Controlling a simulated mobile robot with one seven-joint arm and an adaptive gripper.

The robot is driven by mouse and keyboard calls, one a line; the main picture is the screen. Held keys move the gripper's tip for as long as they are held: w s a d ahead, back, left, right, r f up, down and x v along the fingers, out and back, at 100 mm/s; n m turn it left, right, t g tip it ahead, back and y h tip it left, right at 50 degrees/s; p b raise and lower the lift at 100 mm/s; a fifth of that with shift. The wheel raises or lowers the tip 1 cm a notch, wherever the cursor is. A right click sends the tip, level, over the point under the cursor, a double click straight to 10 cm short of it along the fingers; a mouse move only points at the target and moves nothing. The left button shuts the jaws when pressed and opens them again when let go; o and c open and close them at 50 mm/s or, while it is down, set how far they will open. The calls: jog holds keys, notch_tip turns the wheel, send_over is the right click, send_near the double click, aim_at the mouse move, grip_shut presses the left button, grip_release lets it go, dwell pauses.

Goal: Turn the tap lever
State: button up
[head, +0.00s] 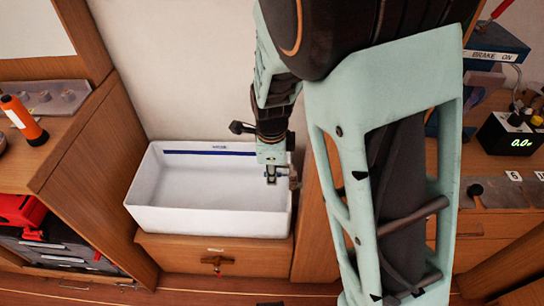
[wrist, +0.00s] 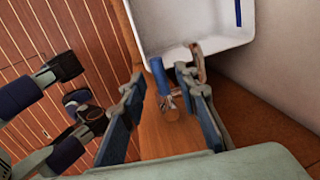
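The tap shows in the wrist view as a curved brownish spout (wrist: 198,62) at the basin's edge, with a blue lever (wrist: 160,76) and a round metal base (wrist: 172,112). My gripper (wrist: 158,82) is open. In that view the lever appears between its two fingers; I cannot tell whether either finger touches it. In the head view my gripper (head: 272,176) points down over the right end of the white sink basin (head: 145,192). There the tap (head: 293,178) is small and mostly hidden by my gripper and arm.
A wooden drawer front with a handle (head: 216,262) is below the basin. A wooden side panel (head: 95,180) stands at left, with an orange torch (head: 22,118) on the counter beyond it. At right are a lever on a plate (head: 478,196) and a digital meter (head: 512,134).

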grip_shut()
jog(key=shift+s, duration=0.1)
dwell(0.5)
jog(key=shift+s+d+n+y+b, duration=0.15)
jog(key=shift+s+n+b, duration=0.25)
jog(key=shift+n, duration=0.65)
jog(key=shift+s+d+n+y+b, duration=0.25)
jog(key=shift+s+n, duration=0.2)
jog(key=shift+n, duration=0.65)
jog(key=shift+s+d+n+y+b, duration=0.1)
jog(key=shift+s+n+b, duration=0.35)
jog(key=shift+n, duration=0.6)
jog(key=shift+r, duration=0.1)
grip_release()
